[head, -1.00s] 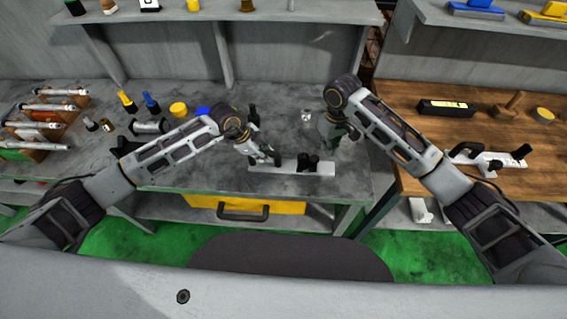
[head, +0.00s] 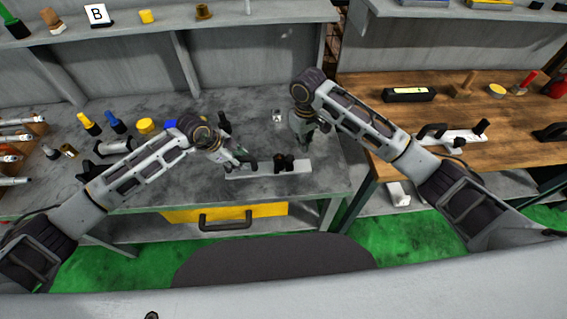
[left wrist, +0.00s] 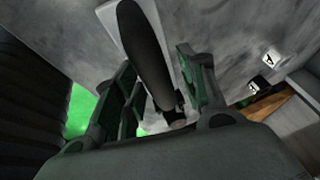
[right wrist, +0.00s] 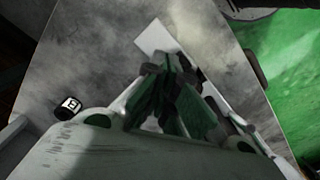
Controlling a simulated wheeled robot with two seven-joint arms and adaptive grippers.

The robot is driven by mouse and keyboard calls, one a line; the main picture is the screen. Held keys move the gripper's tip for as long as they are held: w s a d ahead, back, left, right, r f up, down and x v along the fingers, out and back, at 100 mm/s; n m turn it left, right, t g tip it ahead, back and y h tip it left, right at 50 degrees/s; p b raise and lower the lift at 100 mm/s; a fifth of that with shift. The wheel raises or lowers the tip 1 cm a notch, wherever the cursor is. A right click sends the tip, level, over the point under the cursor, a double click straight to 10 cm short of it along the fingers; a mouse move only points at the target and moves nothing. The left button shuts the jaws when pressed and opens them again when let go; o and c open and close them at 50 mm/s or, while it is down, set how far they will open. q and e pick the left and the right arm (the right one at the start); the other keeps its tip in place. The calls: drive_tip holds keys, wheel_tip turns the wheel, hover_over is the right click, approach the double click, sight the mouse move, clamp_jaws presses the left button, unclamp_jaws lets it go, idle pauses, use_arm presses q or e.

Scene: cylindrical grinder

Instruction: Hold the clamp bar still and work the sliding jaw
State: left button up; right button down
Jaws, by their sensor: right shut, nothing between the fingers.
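The clamp has a pale bar (head: 300,168) lying on the grey bench, with black jaw parts (head: 284,162) near its middle. The bar also shows in the right wrist view (right wrist: 155,38). My left gripper (head: 245,160) is at the bar's left part. In the left wrist view its fingers (left wrist: 160,95) are apart, with a black handle (left wrist: 145,50) between them; I see gaps beside it. My right gripper (head: 302,143) is above the bar's right part. In the right wrist view its fingers (right wrist: 172,95) are together and empty, hiding part of the clamp.
A small labelled block (head: 277,117) stands behind the clamp; it shows in the right wrist view (right wrist: 68,105). Bottles and a yellow cylinder (head: 145,125) stand left. A wooden bench (head: 510,125) at right holds a similar clamp (head: 455,137). A yellow drawer (head: 180,215) is below.

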idle(0.4)
use_arm(q)
drive_tip(key=v, duration=1.2)
drive_tip(key=shift+s+f, duration=0.1)
drive_tip(key=shift+s, duration=0.05)
idle(0.6)
